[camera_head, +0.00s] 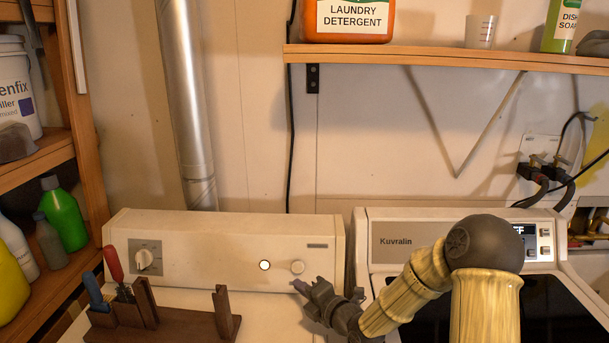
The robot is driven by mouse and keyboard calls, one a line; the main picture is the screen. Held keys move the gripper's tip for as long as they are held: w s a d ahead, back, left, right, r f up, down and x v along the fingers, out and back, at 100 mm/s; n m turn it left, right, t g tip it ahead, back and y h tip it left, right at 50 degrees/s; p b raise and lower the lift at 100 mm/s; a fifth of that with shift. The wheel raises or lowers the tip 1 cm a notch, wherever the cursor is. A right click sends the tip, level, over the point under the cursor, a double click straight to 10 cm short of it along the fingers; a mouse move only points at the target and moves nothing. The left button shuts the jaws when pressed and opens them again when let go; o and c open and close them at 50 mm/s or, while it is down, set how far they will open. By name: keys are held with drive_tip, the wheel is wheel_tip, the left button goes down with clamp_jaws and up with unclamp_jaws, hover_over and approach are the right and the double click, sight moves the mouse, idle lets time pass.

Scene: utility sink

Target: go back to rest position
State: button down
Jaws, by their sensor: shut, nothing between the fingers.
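My gripper (301,287) is at the lower middle, at the end of my yellow, wood-patterned arm. Its dark fingers are shut and empty, pointing left and up. My arm covers part of the Kuvralin machine (390,225) on the right.
A dark wooden holder (185,326) with a red-handled tool (114,264) and a blue-handled tool (94,290) stands left of my gripper. A wooden shelf (440,56) with detergent (348,18) hangs above. A side rack (38,160) with bottles is at the left.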

drive_tip(key=s+d+m+g+h, duration=0.1)
drive_tip(key=m, duration=0.1)
drive_tip(key=s+d+f+m+g+h, duration=0.1)
drive_tip(key=s+d+m+h, duration=0.1)
drive_tip(key=m, duration=0.1)
drive_tip(key=s+d+m+h+p, duration=0.1)
drive_tip(key=d+m, duration=0.1)
drive_tip(key=shift+s+d+f+g+h, duration=0.15)
drive_tip(key=shift+d+f+g+h, duration=0.1)
drive_tip(key=shift+g+h, duration=0.15)
drive_tip(key=s+d+r+m+g+h, duration=0.1)
drive_tip(key=s+d+m, duration=0.2)
drive_tip(key=s+m, duration=0.1)
drive_tip(key=s+d+r+m+g+h+p, duration=0.1)
drive_tip(key=s+d+m+g+h, duration=0.1)
drive_tip(key=s+d+m, duration=0.1)
drive_tip(key=s+d+r+m+g+h, duration=0.1)
drive_tip(key=s+d+m+h, duration=0.1)
drive_tip(key=s+m, duration=0.3)
drive_tip(key=shift+s+d+r+m+p, duration=0.15)
drive_tip(key=shift+d+m+p, duration=0.3)
drive_tip(key=shift+m, duration=0.65)
drive_tip(key=s+m+g, duration=0.1)
drive_tip(key=s+m, duration=0.1)
drive_tip(key=s+d+r+m+g, duration=0.1)
drive_tip(key=s+m, duration=0.1)
drive_tip(key=s, duration=0.1)
drive_tip(key=s+m, duration=0.3)
drive_tip(key=shift+d+r+g, duration=0.35)
drive_tip(key=shift+r+g, duration=0.05)
